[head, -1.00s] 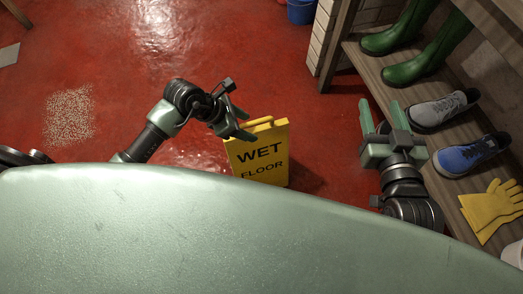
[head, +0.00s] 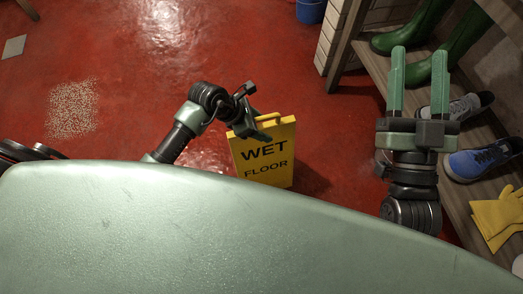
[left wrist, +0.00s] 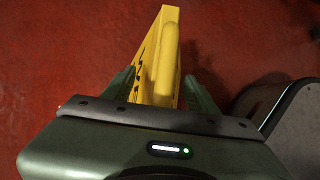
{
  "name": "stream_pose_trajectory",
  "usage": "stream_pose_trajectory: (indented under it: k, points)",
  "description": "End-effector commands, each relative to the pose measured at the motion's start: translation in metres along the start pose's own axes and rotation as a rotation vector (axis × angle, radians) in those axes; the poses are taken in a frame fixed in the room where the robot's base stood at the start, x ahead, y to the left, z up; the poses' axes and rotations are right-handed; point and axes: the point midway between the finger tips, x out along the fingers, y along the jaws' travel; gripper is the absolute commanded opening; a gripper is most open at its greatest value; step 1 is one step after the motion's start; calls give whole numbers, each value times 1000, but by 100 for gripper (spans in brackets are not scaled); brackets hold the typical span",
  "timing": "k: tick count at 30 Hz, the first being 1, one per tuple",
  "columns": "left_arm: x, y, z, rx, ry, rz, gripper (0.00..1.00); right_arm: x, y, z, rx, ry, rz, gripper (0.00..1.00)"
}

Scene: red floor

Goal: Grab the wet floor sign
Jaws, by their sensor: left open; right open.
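The yellow wet floor sign (head: 264,160) stands upright on the red floor, with "WET FLOOR" on the face toward me. A rounded yellow handle (left wrist: 168,58) runs along its top in the left wrist view. My left gripper (head: 262,128) is open at the top of the sign. In the left wrist view its fingers (left wrist: 158,88) lie one on each side of the sign's top and handle. The lower part of the sign is hidden behind my body. My right gripper (head: 420,80) is open and empty, right of the sign, near the shelf.
A wooden shelf at the right holds green boots (head: 408,35), a grey shoe (head: 468,106), a blue shoe (head: 478,160) and yellow gloves (head: 498,215). A blue bucket (head: 311,10) stands at the back. Pale grains (head: 73,108) lie on the left floor. Open floor lies beyond the sign.

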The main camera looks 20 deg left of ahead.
Motion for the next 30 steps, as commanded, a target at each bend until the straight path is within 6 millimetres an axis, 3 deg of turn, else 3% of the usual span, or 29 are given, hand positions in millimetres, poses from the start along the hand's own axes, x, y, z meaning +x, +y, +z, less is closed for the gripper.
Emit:
stream_pose_trajectory:
  k: [5, 11, 30]
  points:
    - [0, 0, 0, 0, 0, 0, 55, 0, 0, 0, 0, -1, 0, 51]
    - [0, 0, 0, 0, 0, 0, 0, 0, 0, 0, 0, -2, 0, 51]
    - [0, 0, 0, 0, 0, 0, 0, 0, 0, 1, 1, -4, 0, 51]
